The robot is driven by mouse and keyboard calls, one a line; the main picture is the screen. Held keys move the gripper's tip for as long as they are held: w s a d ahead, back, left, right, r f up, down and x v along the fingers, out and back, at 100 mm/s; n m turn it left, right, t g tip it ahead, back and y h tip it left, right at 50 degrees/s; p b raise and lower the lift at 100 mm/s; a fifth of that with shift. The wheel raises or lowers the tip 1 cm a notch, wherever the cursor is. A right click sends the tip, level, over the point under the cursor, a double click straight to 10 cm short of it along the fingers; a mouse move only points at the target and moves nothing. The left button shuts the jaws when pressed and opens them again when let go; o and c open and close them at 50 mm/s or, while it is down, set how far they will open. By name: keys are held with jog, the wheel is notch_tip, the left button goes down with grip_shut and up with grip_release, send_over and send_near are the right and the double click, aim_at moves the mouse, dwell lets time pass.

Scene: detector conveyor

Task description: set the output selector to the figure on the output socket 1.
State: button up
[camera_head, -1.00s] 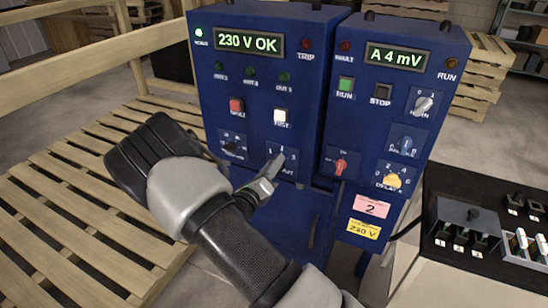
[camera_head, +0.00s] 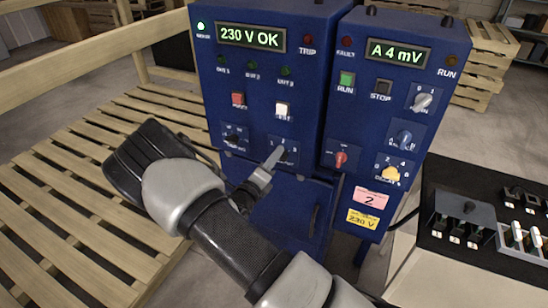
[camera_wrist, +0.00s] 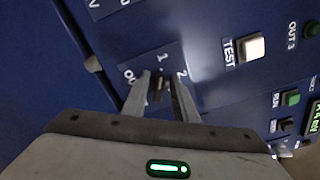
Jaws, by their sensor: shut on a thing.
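The output selector (camera_head: 287,157) is a small rotary knob on a dark plate, low on the front of the left blue cabinet. Figures stand above it. In the wrist view its dark knob (camera_wrist: 156,90) sits between my fingers, with the figures 1 and 2 beside it. My gripper (camera_head: 274,158) is shut on the knob; its fingertips also show in the wrist view (camera_wrist: 159,80). The fingers hide much of the knob, so I cannot tell which figure it points at. A pink label (camera_head: 370,198) on the right cabinet reads 2; its small print is unreadable.
The white TEST button (camera_head: 283,109) and a red button (camera_head: 238,99) sit above the selector. A black switch panel (camera_head: 470,240) stands at right, a wooden pallet (camera_head: 60,190) at left.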

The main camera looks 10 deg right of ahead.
jog(key=o, duration=0.7)
jog(key=shift+s, duration=0.1)
jog(key=shift+c, duration=0.2)
jog(key=v, duration=1.7)
jog(key=shift+s+b, duration=0.15)
jog(key=shift+b, duration=0.2)
